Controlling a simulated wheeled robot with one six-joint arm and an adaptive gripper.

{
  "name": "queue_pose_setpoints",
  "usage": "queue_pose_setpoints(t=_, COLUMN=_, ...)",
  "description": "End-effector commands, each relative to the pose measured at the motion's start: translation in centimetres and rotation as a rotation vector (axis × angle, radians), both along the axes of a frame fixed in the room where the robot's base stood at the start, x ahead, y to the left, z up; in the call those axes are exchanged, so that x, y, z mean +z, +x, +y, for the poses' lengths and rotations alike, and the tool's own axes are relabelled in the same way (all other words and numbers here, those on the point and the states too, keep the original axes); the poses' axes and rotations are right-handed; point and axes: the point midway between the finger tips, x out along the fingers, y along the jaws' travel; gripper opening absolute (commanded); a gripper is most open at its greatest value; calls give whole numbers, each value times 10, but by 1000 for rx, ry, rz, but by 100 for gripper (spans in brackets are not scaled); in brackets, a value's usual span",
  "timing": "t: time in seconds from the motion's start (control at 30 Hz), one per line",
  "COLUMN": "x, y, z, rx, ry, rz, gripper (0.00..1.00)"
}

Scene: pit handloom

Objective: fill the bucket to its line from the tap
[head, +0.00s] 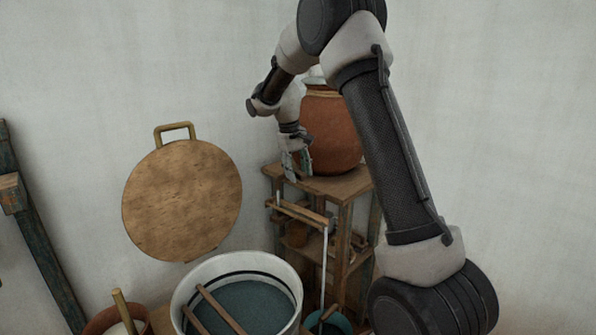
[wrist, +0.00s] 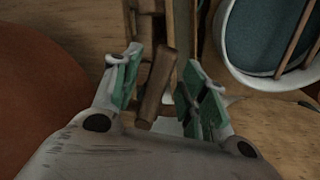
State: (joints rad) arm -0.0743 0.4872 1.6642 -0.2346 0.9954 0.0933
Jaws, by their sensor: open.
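A clay pot (head: 333,130) stands on a wooden stand (head: 335,183) and also shows at the left of the wrist view (wrist: 40,90). Below the stand's top, a wooden bar (head: 297,213) sticks out to the left. A thin pale vertical line (head: 325,265) runs from its right end down to a teal bucket (head: 330,324); I cannot tell whether it is water or a rod. The bucket is mostly cut off, and its fill line is not visible. My gripper (head: 297,177) is open at the stand's left edge. A wooden piece (wrist: 156,85) shows between its fingers (wrist: 155,90).
A large white tub (head: 185,290) with blue contents and two wooden sticks stands front left of the stand. A round wooden disc (head: 182,200) with a handle is against the wall. A dark post (head: 40,240) leans at far left. A brown pot (head: 103,322) is at lower left.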

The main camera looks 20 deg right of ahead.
Motion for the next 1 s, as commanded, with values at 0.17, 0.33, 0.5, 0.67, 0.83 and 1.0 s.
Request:
queue_pose_setpoints(t=0.17, x=14, y=0, z=3, rx=0, ry=0, rz=-2, gripper=43)
queue_pose_setpoints(t=0.33, x=50, y=0, z=10, rx=1, ry=0, rz=-5, gripper=43)
queue_pose_setpoints(t=0.5, x=87, y=-1, z=18, rx=1, ry=1, rz=-5, gripper=43)
queue_pose_setpoints(t=0.67, x=109, y=-2, z=22, rx=0, ry=0, rz=-2, gripper=43)
queue_pose_setpoints(t=0.83, x=118, y=-2, z=23, rx=0, ry=0, rz=-1, gripper=43)
queue_pose_setpoints(t=1.0, x=118, y=-3, z=24, rx=0, ry=0, rz=0, gripper=43)
